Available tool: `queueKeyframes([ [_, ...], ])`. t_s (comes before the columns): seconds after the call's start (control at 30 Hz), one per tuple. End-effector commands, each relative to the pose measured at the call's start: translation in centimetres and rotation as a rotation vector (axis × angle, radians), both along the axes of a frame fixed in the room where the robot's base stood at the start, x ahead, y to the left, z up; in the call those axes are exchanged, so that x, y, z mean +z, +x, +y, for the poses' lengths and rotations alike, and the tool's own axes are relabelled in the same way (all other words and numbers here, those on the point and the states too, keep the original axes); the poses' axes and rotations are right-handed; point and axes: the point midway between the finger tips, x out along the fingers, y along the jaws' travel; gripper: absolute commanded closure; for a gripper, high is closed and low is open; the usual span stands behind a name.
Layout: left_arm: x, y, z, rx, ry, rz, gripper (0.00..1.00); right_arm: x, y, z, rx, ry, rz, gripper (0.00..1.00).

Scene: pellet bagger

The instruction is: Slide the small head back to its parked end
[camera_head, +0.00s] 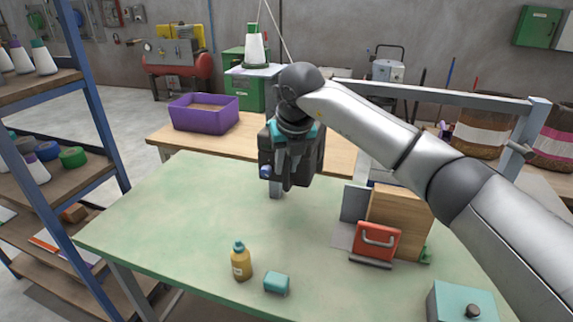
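The small head is a dark, boxy unit (308,158) above the far edge of the green table, near the middle of the view. A blue knob (265,171) shows at its lower left. My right gripper (281,172) points down in front of the head, overlapping it in the picture. Its dark fingers blend with the head, so I cannot tell whether they are closed on it. My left gripper is not in view.
The green table (170,215) is mostly clear at left. A yellow bottle (241,262) and teal block (276,283) stand near its front. A purple bin (204,121) sits behind; a shelf (95,110) stands left.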

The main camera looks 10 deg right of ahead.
Motion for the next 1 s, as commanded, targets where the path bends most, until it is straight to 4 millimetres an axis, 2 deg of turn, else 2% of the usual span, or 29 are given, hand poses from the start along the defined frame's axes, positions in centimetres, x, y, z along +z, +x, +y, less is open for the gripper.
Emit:
queueKeyframes([
  [0.03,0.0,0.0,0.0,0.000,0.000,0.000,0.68,0.0,0.0,0.0,0.000,0.000,0.000,0.68],
  [0.2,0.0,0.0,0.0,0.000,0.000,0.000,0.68,-0.1,-0.1,0.0,0.000,0.001,0.003,0.50],
  [0.43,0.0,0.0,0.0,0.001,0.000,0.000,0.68,-0.1,-0.1,0.0,0.000,0.001,0.005,0.50],
  [0.57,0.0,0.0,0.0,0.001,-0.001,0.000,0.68,0.7,-0.3,0.0,0.002,0.001,0.001,0.50],
  [0.67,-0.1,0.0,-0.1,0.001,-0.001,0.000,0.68,2.1,-0.9,-0.1,0.002,0.001,0.000,0.50],
  [1.0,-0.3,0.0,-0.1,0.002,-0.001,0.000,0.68,9.6,-4.0,-0.2,0.001,0.001,-0.002,0.50],
])
